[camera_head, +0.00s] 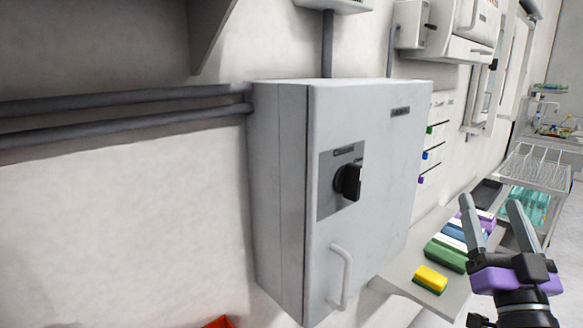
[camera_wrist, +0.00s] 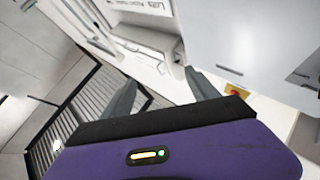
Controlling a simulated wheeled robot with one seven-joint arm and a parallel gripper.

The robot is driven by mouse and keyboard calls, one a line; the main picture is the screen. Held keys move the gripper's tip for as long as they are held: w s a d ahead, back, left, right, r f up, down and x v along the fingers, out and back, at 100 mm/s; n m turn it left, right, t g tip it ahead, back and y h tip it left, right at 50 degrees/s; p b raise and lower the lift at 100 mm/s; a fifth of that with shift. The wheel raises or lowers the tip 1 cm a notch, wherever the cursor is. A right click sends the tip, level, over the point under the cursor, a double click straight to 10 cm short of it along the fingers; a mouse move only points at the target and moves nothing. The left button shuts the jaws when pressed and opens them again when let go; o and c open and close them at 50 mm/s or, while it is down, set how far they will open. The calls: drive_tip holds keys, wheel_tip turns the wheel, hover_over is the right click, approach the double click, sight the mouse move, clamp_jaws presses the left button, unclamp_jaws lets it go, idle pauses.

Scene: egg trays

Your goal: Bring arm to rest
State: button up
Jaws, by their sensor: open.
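My gripper (camera_head: 494,222) is at the lower right of the head view, with its two grey fingers apart and pointing up. Nothing is between them. In the wrist view my gripper (camera_wrist: 160,90) also shows open and empty, with its purple body across the bottom. In the head view it overlaps a shelf (camera_head: 398,270) with coloured blocks; I cannot tell how far apart they are in depth.
A grey electrical cabinet (camera_head: 365,240) with a black rotary switch (camera_head: 348,182) and a handle (camera_head: 341,275) is on the wall. A green block (camera_head: 445,256) and a yellow block (camera_head: 431,277) lie on the shelf. A wire rack (camera_head: 535,168) stands at the right.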

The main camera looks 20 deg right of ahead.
drive_tip(key=s+a+f+n+g+y, duration=0.6)
drive_tip(key=s+a+f+y, duration=0.5)
drive_tip(key=s+a+f, duration=1.4)
wheel_tip(320, 180, down, 4)
drive_tip(key=s+n, duration=0.1)
drive_tip(key=s, duration=0.1)
drive_tip(key=shift+s+a+g, duration=0.25)
drive_tip(key=shift+s+g, duration=0.15)
